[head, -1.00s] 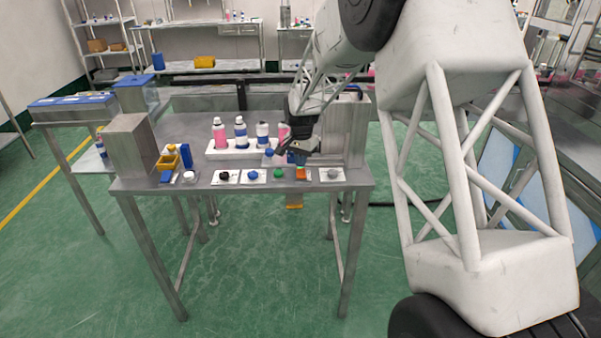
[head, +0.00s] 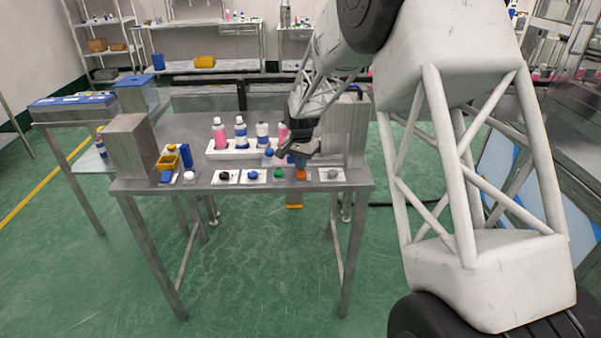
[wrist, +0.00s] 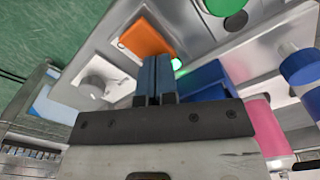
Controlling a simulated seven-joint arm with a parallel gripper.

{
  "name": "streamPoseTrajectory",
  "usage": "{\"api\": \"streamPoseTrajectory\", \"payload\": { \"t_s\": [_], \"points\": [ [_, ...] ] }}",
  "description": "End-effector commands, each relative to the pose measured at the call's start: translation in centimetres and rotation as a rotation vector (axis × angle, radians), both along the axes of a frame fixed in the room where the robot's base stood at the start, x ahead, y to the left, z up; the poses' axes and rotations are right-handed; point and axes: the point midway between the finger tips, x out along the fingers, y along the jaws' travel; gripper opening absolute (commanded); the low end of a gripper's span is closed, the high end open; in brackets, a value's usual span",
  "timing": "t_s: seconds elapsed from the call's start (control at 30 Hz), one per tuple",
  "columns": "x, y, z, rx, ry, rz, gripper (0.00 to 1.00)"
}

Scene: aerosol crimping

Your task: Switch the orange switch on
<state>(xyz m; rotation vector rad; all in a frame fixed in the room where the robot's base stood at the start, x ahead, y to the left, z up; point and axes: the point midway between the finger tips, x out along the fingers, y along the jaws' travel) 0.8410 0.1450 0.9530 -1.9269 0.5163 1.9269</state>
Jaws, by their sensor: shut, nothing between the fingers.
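The orange switch (head: 301,174) sits on a pale plate near the table's front edge, toward the right end of the row of controls. In the wrist view the orange switch (wrist: 147,37) is a tilted rectangular block just beyond my fingertips. My gripper (head: 298,162) is directly above and behind it in the head view. In the wrist view my gripper (wrist: 154,62) has its two blue fingers together with nothing between them. The tips overlap the switch's near edge; I cannot tell whether they touch. A small green light (wrist: 177,64) glows beside the fingertips.
A grey knob (head: 332,174) is right of the switch and a green button (head: 278,173) left. Blue (head: 253,175) and black (head: 225,176) controls continue leftward. Several bottles stand in a white rack (head: 225,151) behind. A metal block (head: 343,132) stands at the right.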

Motion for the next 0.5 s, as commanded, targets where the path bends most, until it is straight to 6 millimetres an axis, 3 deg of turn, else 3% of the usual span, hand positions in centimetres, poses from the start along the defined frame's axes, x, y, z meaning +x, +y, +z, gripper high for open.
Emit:
{"api": "streamPoseTrajectory", "payload": {
  "t_s": [0.5],
  "points": [
    [-0.01,0.00,-0.56,0.000,0.000,0.000,0.00]
  ]
}}
